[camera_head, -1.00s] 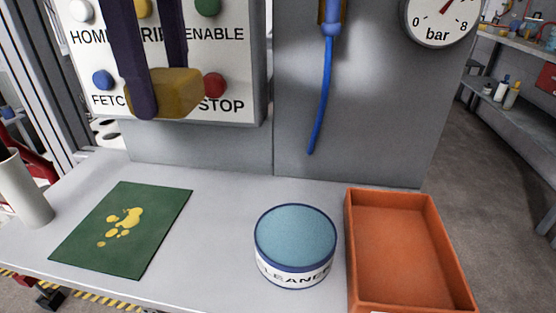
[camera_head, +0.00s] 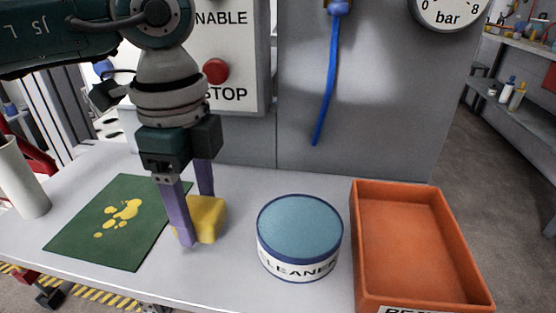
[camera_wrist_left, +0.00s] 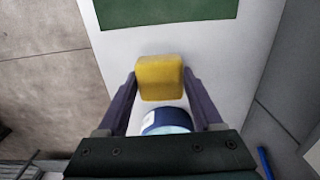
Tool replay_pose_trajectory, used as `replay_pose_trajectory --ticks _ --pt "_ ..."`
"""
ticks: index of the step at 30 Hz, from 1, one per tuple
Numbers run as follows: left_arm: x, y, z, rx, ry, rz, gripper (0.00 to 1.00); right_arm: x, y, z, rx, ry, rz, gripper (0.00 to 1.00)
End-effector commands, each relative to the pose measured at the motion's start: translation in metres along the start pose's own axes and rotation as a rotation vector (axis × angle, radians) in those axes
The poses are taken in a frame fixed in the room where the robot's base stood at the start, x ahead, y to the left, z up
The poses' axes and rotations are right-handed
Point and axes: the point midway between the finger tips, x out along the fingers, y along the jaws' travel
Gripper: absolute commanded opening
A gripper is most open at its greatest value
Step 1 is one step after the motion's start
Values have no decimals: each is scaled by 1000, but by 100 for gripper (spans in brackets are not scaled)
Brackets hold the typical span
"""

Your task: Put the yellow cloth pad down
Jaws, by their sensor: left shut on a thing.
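The yellow cloth pad (camera_head: 208,220) is a small block between the purple fingers of my left gripper (camera_head: 197,218). The gripper points down and is shut on the pad, low over the grey bench between the green mat and the cleaner tin. I cannot tell if the pad touches the bench. In the left wrist view the pad (camera_wrist_left: 160,77) sits between the two fingertips (camera_wrist_left: 158,82). My right gripper is not in view.
A green mat (camera_head: 75,225) with yellow splotches lies to the left. The round blue-topped cleaner tin (camera_head: 299,262) stands right of the pad. An orange tray (camera_head: 365,245) is farther right. A white cylinder (camera_head: 20,180) stands at far left. A panel with buttons (camera_head: 235,55) rises behind.

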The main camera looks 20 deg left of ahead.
Motion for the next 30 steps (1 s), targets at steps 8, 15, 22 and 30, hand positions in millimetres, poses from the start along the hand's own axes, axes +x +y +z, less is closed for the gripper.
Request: replay_pose_trajectory --ticks 8,15,22,30 --pt "15 0 0 1 -1 -1 14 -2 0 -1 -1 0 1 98" --pt "16 0 0 1 -1 -1 78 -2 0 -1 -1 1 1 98" --pt "15 0 0 0 0 -1 97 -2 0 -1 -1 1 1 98" --pt "20 0 0 0 -1 -1 97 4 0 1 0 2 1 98"
